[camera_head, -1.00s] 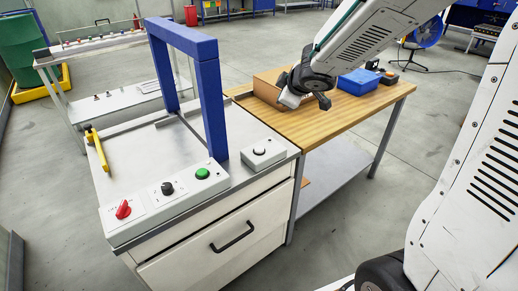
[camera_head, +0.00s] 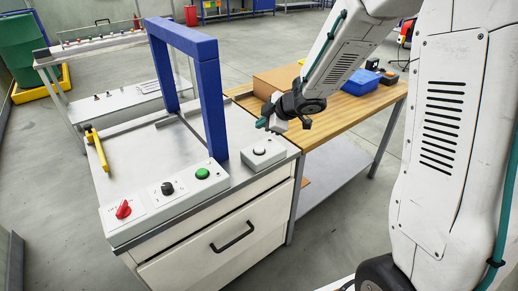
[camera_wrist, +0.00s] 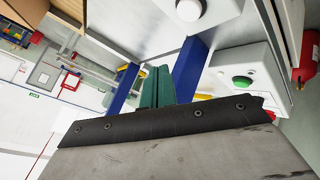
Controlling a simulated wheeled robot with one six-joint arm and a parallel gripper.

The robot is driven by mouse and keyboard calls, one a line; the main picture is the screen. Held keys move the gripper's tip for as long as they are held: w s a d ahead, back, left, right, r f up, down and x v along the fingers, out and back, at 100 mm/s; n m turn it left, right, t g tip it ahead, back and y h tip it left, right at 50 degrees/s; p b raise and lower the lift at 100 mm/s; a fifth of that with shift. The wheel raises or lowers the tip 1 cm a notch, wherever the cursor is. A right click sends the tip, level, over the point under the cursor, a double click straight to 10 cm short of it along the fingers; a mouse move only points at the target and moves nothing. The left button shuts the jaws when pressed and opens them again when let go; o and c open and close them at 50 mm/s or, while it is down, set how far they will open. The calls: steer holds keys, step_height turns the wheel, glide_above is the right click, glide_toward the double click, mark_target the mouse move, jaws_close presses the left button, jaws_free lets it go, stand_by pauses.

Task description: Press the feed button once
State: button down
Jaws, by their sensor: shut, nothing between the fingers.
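No label is readable, so I cannot tell which control is the feed button. A small grey box with a pale round button (camera_head: 259,151) sits at the right front of the bench top; the button also shows at the top of the wrist view (camera_wrist: 189,9). A green button (camera_head: 202,173) is on the front control panel (camera_head: 148,207), and it shows at right in the wrist view (camera_wrist: 242,82). My gripper (camera_head: 263,122) is above and behind the grey box, apart from it. Its teal fingers (camera_wrist: 157,88) are shut and empty.
A blue gantry frame (camera_head: 209,92) stands left of my gripper. The panel also holds a black knob (camera_head: 167,188) and a red knob (camera_head: 123,209). A yellow lever (camera_head: 97,148) is at left. A cardboard box (camera_head: 275,82) and blue bin (camera_head: 360,82) stand on the wooden table.

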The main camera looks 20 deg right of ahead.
mark_target(262, 150)
steer(key=shift+f, duration=3.25)
steer(key=shift+f, duration=0.1)
steer(key=shift+f, duration=0.35)
steer(key=shift+f, duration=0.5)
steer(key=shift+r, duration=0.95)
steer(key=shift+r, duration=2.5)
